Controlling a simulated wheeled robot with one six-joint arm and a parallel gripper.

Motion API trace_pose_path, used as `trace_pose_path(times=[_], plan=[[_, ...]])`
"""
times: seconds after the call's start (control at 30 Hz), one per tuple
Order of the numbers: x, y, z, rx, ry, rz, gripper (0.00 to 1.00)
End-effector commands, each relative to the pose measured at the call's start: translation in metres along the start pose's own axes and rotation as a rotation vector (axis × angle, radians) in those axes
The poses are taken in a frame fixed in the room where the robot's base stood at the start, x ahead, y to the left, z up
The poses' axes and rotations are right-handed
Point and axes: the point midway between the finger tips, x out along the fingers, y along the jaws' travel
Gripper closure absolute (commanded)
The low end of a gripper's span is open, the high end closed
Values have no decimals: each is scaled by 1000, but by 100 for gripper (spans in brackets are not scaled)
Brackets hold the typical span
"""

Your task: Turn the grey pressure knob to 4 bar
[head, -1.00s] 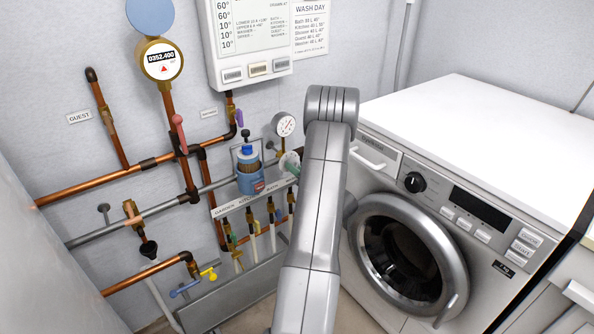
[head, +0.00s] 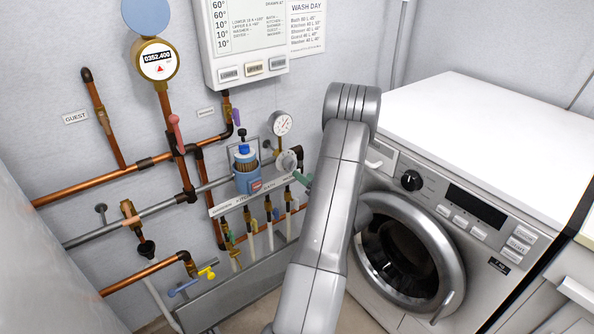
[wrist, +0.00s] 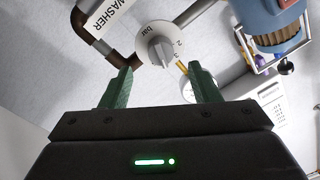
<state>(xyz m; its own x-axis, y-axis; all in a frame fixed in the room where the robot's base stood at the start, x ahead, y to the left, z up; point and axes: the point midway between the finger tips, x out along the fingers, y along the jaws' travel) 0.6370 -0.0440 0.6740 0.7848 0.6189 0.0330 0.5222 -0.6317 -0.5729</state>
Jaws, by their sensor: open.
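The grey pressure knob (wrist: 158,48) sits on a white round dial in the wrist view, with "bar", 2 and 3 readable on the dial. Which mark the knob points at is not clear. It also shows in the head view (head: 287,160), on the pipe below the gauge. My gripper (wrist: 160,75) is open, its two green fingers spread below the knob in the wrist view, with nothing between them. In the head view a green finger (head: 302,178) shows just below and right of the knob; the rest is hidden behind my arm.
A round pressure gauge (head: 281,124) is above the knob. A blue filter housing (head: 247,172) stands close to its left. Copper pipes and several valves (head: 268,210) are below left. The washing machine (head: 440,225) fills the right.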

Motion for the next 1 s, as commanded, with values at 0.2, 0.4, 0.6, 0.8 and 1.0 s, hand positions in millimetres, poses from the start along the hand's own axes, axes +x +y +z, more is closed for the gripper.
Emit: trace_pose_path(times=[0.2,0.4,0.6,0.8,1.0], plan=[[-46,0,-1,2,2,3,44],[-68,0,-1,0,2,0,44],[-74,0,0,0,1,-1,44],[-73,0,0,0,1,-1,44],[-66,0,0,-2,0,-3,44]])
